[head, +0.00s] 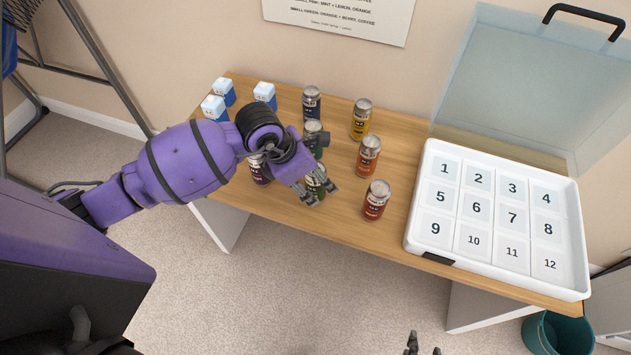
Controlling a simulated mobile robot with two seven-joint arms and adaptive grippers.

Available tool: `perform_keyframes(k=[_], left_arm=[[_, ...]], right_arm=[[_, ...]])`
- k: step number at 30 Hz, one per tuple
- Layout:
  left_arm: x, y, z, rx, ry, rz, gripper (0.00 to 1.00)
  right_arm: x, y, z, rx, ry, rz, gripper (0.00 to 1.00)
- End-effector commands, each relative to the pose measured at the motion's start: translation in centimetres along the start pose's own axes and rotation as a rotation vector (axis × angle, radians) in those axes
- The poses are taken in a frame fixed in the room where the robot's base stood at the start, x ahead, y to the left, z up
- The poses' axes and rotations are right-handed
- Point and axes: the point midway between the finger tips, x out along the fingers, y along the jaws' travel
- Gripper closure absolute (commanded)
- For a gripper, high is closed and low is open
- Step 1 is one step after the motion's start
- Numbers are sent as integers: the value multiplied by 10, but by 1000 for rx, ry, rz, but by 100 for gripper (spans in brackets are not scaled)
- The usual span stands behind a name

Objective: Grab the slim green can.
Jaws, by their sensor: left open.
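A green can (319,189) stands near the front edge of the wooden table. My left gripper (321,192) is open right at this can, with its fingers around or just above it; I cannot tell whether they touch it. The fingers and wrist hide much of the can. A darker green can (312,128) stands behind it, partly hidden by my gripper. I cannot clearly tell which green can is slimmer. Only the fingertips of my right gripper (424,347) show at the bottom edge; they are apart, with nothing seen between them.
Yellow (360,120), orange (368,157) and red (375,200) cans stand to the right. A dark blue can (311,104) is behind, a purple one (260,170) left. Blue-white boxes (214,107) are at back left. A numbered white case (412,222) lies open at right.

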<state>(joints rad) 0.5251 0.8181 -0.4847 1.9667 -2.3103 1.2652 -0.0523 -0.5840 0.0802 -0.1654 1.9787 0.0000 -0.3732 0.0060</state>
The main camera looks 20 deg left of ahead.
Motion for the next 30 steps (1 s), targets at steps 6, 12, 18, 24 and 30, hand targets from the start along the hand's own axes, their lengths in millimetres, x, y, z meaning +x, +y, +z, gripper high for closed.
perform_keyframes(k=[6, 12, 18, 24, 30], left_arm=[[17, 1, 0, 0, -1, 2, 39], [17, 1, 0, 1, -1, 2, 41], [17, 1, 0, 1, -1, 2, 68], [16, 2, 0, 1, -1, 2, 94], [16, 2, 1, 1, -2, 2, 95]], right_arm=[[0, 0, 2, -1, -3, -1, 60], [0, 0, 2, -2, -3, -1, 60], [0, 0, 2, -2, -3, -1, 60], [0, 0, 2, -2, -2, -1, 60], [0, 0, 2, -2, -2, -1, 60]])
